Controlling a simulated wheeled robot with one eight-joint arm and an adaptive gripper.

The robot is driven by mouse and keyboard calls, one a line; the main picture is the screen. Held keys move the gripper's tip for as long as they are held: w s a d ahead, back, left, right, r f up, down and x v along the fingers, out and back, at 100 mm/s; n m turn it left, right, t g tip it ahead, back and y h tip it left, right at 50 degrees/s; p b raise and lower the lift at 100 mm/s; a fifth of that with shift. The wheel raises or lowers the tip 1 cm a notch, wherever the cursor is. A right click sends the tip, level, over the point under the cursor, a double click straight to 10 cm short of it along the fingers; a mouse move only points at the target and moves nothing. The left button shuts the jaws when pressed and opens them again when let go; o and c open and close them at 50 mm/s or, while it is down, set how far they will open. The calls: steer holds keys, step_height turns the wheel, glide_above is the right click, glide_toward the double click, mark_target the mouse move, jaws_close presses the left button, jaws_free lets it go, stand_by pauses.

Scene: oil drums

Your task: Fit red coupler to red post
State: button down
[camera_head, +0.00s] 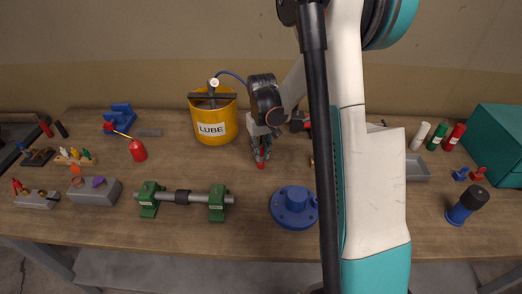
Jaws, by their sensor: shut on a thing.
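My gripper (260,157) points down over the middle of the table, just right of the yellow LUBE bucket. It is shut on a small red piece (261,165), which shows at the fingertips. The piece is too small to tell surely as the red coupler, and the fingers hide part of it. At the far left, a grey block (37,201) carries small red pieces (17,185) at its left end. I cannot tell whether one of these is the red post. Another small red piece (479,172) stands at the right beside a blue one (460,174).
The yellow LUBE bucket (211,129) stands close left of my gripper. A shaft on green supports (148,198) and a blue flange (294,207) lie in front. A red oil can (138,149) is at left, a teal case (500,139) at right. My arm hides the middle right.

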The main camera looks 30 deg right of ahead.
mark_target(261, 145)
steer(key=shift+f+b, duration=0.75)
steer(key=shift+f, duration=0.2)
steer(key=c, duration=1.4)
jaws_free()
steer(key=shift+c, duration=0.2)
step_height(261, 145, up, 12)
steer(key=shift+r, duration=0.1)
